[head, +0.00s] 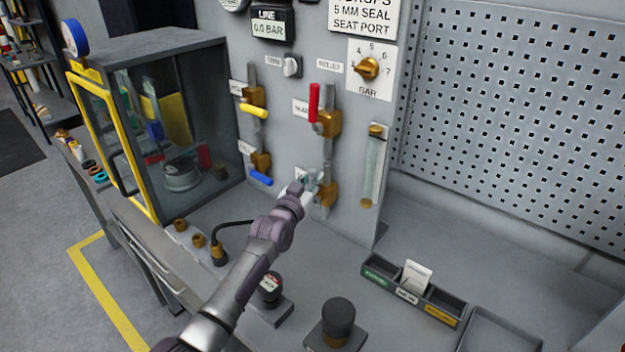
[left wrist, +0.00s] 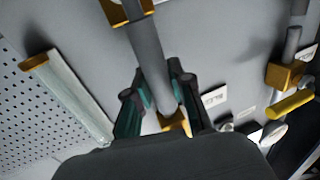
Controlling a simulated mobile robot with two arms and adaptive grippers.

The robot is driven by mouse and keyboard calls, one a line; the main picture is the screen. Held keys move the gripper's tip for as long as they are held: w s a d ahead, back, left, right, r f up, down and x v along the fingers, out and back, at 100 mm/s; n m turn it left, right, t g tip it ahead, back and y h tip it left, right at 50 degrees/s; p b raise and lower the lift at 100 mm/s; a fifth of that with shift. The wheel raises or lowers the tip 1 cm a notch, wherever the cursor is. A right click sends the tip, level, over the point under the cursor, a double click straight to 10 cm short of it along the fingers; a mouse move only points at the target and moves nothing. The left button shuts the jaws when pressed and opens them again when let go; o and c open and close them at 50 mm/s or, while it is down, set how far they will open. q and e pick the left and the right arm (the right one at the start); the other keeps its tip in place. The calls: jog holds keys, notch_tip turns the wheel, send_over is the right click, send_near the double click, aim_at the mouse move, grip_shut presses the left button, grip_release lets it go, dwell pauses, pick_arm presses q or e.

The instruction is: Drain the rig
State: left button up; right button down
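The rig's grey panel carries brass valves on vertical pipes. A red handle (head: 314,102) stands upright on the upper right valve. A yellow handle (head: 254,110) and a blue handle (head: 260,178) lie nearly level on the left valves. My left gripper (head: 312,184) is at the lower right brass valve (head: 328,194), whose handle I cannot make out. In the left wrist view my left gripper (left wrist: 156,88) has its fingers apart, with the grey pipe (left wrist: 150,62) between or just behind them. The line display (head: 269,24) reads 0.0 BAR. My right gripper is not in view.
A sight tube (head: 373,165) is right of the valves. A yellow-framed cabinet (head: 150,110) stands left. On the bench are a black knob (head: 338,318), a red-topped button (head: 270,288) and a divided tray (head: 410,292). The back right bench is clear.

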pick_arm(q)
jog(key=shift+c, duration=1.2)
grip_shut()
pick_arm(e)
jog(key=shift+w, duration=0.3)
